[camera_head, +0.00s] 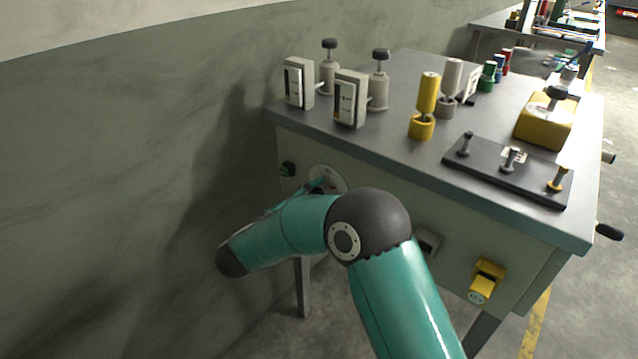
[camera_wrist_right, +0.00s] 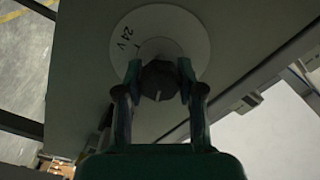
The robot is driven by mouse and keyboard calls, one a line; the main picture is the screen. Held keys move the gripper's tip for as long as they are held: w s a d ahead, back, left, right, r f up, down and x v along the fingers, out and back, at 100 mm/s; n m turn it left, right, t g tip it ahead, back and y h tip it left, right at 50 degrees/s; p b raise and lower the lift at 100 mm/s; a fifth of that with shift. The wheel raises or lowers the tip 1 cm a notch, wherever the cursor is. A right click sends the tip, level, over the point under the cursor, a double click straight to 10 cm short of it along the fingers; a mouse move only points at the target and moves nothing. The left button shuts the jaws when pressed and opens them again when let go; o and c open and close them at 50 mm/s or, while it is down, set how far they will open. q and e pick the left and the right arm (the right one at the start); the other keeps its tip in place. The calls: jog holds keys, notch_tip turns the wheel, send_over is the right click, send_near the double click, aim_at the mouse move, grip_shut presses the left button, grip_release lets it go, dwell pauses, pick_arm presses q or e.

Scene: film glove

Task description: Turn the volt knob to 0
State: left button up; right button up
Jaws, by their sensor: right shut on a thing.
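The volt knob is a dark round knob (camera_wrist_right: 160,82) with a pale pointer line, in the middle of a white dial plate (camera_wrist_right: 190,28) marked "24 V" in the right wrist view. My right gripper (camera_wrist_right: 160,80) has its two fingers on either side of the knob and is shut on it. In the head view the dial (camera_head: 328,177) shows on the front panel of the table, partly hidden by my right arm. The gripper's fingertips and the knob are mostly hidden there. The dial's 0 mark is not readable. My left gripper is not in view.
A grey-topped table (camera_head: 395,140) carries gauges, yellow and grey cylinders and a dark lever board (camera_head: 508,170). A yellow switch (camera_head: 486,281) is on the panel's right. A wall (camera_head: 120,150) stands close on the left.

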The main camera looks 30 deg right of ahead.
jog(key=n+p, duration=0.8)
jog(key=shift+w+a+n, duration=0.1)
jog(key=shift+a+n, duration=0.05)
jog(key=shift+n, duration=0.15)
jog(key=n+p, duration=0.2)
jog(key=n, duration=0.1)
jog(key=shift+f+p, duration=0.1)
jog(key=shift+p, duration=0.3)
jog(key=shift+f+n+p, duration=0.15)
jog(key=shift+n+p, duration=0.4)
jog(key=shift+n, duration=0.35)
jog(key=shift+f, duration=0.1)
jog(key=o, duration=1.1)
jog(key=shift+o, duration=0.3)
jog(key=shift+r, duration=0.2)
jog(key=shift+w, duration=0.1)
jog(key=v, duration=1.2)
